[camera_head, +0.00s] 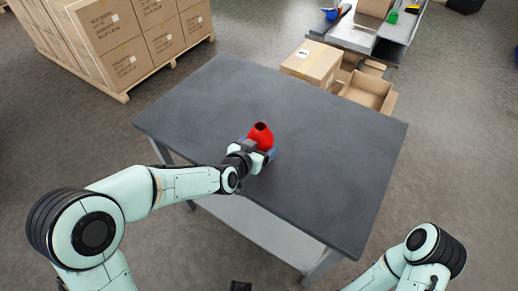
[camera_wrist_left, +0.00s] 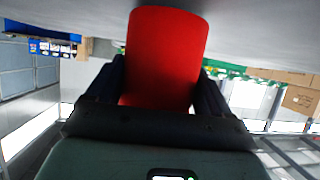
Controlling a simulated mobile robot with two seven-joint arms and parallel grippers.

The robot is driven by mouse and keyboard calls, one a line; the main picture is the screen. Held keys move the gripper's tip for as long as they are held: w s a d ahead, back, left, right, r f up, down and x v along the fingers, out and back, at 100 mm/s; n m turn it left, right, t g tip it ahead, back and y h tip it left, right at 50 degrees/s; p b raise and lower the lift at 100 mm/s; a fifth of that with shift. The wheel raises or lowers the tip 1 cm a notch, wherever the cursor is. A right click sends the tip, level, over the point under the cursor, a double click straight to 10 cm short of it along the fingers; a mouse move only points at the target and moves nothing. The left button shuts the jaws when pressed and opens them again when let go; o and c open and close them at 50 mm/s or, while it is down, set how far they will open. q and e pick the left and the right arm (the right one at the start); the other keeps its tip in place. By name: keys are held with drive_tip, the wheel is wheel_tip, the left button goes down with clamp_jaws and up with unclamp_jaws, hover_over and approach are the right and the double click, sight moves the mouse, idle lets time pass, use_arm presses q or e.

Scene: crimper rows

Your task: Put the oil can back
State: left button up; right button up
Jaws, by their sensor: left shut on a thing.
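A red can-like object (camera_head: 261,135), which I take to be the oil can, is at the middle of the dark grey table (camera_head: 330,125). Its top has a dark round opening. My left gripper (camera_head: 264,148) is shut on it from the near side. In the left wrist view the red body (camera_wrist_left: 165,55) fills the space between the two dark fingers (camera_wrist_left: 158,90). Its lower part is hidden by the gripper, so I cannot tell whether it touches the table. My right arm shows at the lower right, but its gripper is out of view.
The rest of the tabletop is bare. Cardboard boxes (camera_head: 313,63) stand beyond its far edge, with an open box (camera_head: 370,92) beside them. A second table (camera_head: 357,36) with tools is farther back. Stacked cartons (camera_head: 125,40) on a pallet stand at the upper left.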

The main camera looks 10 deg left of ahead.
use_arm(q)
drive_tip(key=shift+f, duration=0.35)
drive_tip(key=shift+r, duration=0.1)
drive_tip(key=o, duration=1.1)
drive_tip(key=shift+s+r, duration=0.15)
drive_tip(key=shift+s, duration=0.05)
drive_tip(key=p+v, duration=0.1)
drive_tip(key=v, duration=1)
drive_tip(key=shift+s+a, duration=0.15)
drive_tip(key=shift+s, duration=0.15)
